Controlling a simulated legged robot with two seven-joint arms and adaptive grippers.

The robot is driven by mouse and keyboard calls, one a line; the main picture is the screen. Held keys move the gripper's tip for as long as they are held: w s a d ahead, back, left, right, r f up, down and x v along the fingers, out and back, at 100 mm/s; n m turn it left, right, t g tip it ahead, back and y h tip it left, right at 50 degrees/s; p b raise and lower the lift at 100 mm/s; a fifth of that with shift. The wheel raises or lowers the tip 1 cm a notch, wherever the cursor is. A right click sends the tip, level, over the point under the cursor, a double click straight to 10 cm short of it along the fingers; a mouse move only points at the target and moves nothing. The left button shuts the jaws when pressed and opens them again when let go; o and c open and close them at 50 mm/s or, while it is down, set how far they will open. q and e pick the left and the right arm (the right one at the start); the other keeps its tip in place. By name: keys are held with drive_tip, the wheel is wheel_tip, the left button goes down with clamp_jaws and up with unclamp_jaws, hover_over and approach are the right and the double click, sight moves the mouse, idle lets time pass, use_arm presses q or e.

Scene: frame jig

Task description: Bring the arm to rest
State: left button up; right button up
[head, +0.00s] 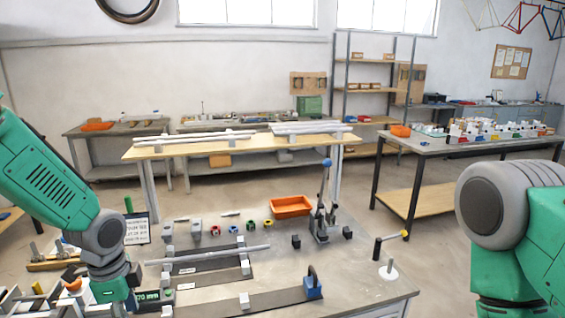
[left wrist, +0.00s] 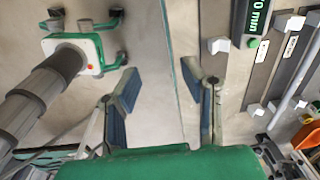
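My left arm comes in from the left in the head view, its green hand (head: 115,290) low over the near left part of the workbench (head: 365,290). The fingertips are not clear there. In the left wrist view my left gripper (left wrist: 160,82) is open, with its two blue-padded fingers apart and nothing between them. The bench edge runs beneath the gap. My right arm (head: 510,220) is at the right of the head view, and its gripper is out of view.
Beside the left hand are dark jig rails with pale blocks, a silver tube (head: 210,256) and a green display (head: 147,296). An orange tray (head: 291,207), a lever clamp (head: 323,215) and a blue-bodied clamp (head: 312,288) stand farther right.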

use_arm(q)
drive_tip(key=s+d+f+n+b, duration=0.1)
drive_tip(key=s+f+n+b, duration=0.1)
drive_tip(key=s+f, duration=0.35)
drive_tip(key=s+d+f+n+h+b, duration=0.1)
drive_tip(key=s+f+n+b, duration=0.15)
drive_tip(key=f, duration=0.55)
drive_tip(key=s+d+f+n+b, duration=0.2)
drive_tip(key=s+f+b, duration=0.15)
drive_tip(key=f, duration=0.35)
drive_tip(key=s+a+f+n+y+b, duration=0.1)
drive_tip(key=s+f+n+b, duration=0.4)
drive_tip(key=s+f, duration=0.7)
drive_tip(key=s+n, duration=0.2)
drive_tip(key=s, duration=0.1)
drive_tip(key=shift+s+a+n+b, duration=0.25)
drive_tip(key=shift+s+n+b, duration=0.05)
drive_tip(key=shift+n+b, duration=0.1)
drive_tip(key=shift+a, duration=0.1)
drive_tip(key=shift+w+d, duration=0.15)
drive_tip(key=shift+d, duration=0.1)
drive_tip(key=shift+a, duration=0.15)
